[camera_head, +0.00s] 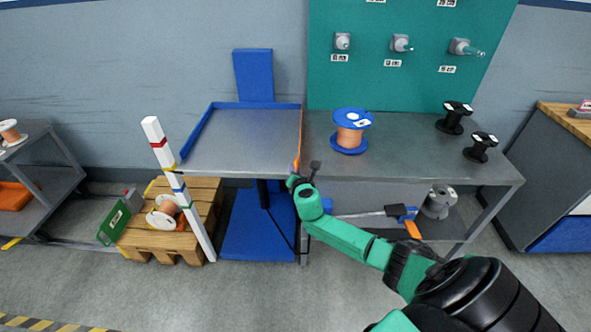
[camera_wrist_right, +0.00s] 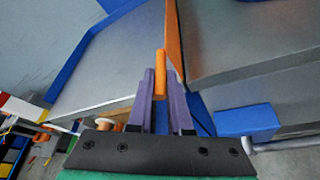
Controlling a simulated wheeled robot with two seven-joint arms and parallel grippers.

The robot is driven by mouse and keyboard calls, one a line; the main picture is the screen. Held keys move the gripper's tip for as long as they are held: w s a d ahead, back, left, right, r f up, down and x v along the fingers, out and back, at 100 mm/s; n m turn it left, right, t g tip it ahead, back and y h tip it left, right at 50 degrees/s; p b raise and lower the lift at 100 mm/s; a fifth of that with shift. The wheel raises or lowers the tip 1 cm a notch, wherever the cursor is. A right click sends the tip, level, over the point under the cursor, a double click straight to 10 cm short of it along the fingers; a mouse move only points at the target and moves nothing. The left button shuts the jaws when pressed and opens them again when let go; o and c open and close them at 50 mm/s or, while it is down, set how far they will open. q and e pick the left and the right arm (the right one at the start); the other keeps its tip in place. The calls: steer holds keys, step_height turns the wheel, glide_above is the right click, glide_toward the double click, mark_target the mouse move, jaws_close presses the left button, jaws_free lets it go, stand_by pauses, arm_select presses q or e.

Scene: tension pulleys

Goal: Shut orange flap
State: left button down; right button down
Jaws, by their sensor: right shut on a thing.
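The orange flap (camera_head: 300,138) shows as a thin strip along the right edge of the grey tray of the blue lift table (camera_head: 240,148). In the right wrist view the flap (camera_wrist_right: 174,45) stands up edge-on between the tray (camera_wrist_right: 118,65) and the workbench top (camera_wrist_right: 240,40). An orange handle (camera_wrist_right: 160,66) is at its near end. My right gripper (camera_head: 294,171) is at the tray's front right corner. In the right wrist view its purple fingers (camera_wrist_right: 161,88) are shut on this handle. My left gripper is not in view.
A blue spool with copper wire (camera_head: 350,133) stands on the workbench, with two black spools (camera_head: 453,118) farther right. A striped white post (camera_head: 178,188) and a wooden pallet (camera_head: 205,195) are left of the lift. The tray is empty.

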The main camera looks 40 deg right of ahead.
steer(key=c, duration=0.8)
jaws_free()
steer(key=shift+c, duration=0.2)
steer(key=shift+a, duration=0.1)
steer(key=shift+s+a+r+p, duration=0.15)
steer(key=shift+s+p, duration=0.15)
steer(key=shift+s, duration=0.1)
steer(key=p+v, duration=0.2)
steer(key=v, duration=1.1)
steer(key=shift+s, duration=0.3)
